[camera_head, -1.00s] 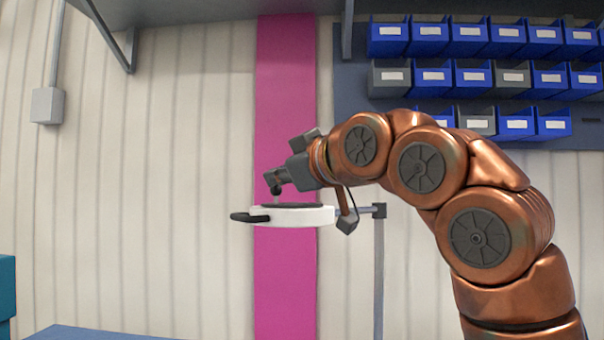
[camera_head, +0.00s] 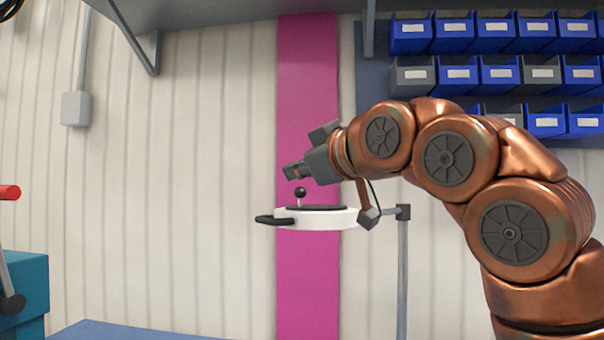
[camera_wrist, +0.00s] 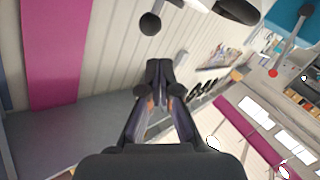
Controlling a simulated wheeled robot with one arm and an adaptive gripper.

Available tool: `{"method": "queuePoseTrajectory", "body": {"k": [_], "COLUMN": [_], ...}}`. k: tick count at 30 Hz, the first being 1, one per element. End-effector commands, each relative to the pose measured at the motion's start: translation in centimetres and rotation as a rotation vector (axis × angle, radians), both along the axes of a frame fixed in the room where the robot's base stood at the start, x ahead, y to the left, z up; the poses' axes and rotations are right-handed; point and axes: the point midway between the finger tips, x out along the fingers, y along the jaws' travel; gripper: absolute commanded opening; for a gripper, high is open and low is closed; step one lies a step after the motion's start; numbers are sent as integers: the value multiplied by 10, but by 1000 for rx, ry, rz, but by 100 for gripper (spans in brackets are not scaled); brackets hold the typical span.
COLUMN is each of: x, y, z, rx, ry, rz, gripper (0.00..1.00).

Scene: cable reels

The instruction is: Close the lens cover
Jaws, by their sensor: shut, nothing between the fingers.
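The lens cover (camera_head: 316,207) is a thin dark disc. It lies flat on top of the white round lamp head (camera_head: 330,219). A short stem with a black ball knob (camera_head: 300,192) stands up near its left edge. The knob also shows in the wrist view (camera_wrist: 150,23), with a stem towards the top edge. A black handle (camera_head: 274,220) sticks out left from the lamp head. My gripper (camera_head: 291,171) is above the knob and slightly left, apart from it. In the wrist view its fingers (camera_wrist: 160,68) are together and empty.
A grey post (camera_head: 403,270) and side joint carry the lamp head from the right. Blue and grey bins (camera_head: 497,72) hang on the back wall. A teal box (camera_head: 25,285) stands at the lower left. The space left of the lamp is clear.

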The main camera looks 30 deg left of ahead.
Motion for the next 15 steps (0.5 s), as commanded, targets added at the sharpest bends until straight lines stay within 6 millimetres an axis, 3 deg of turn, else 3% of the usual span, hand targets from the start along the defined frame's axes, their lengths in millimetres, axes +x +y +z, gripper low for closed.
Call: {"method": "queuePoseTrajectory", "body": {"k": [5, 15], "x": [-9, -23], "y": [2, -38], "z": [22, 19], "rx": [0, 0], "ry": [-2, -1], "rz": [0, -5], "gripper": [0, 0]}}
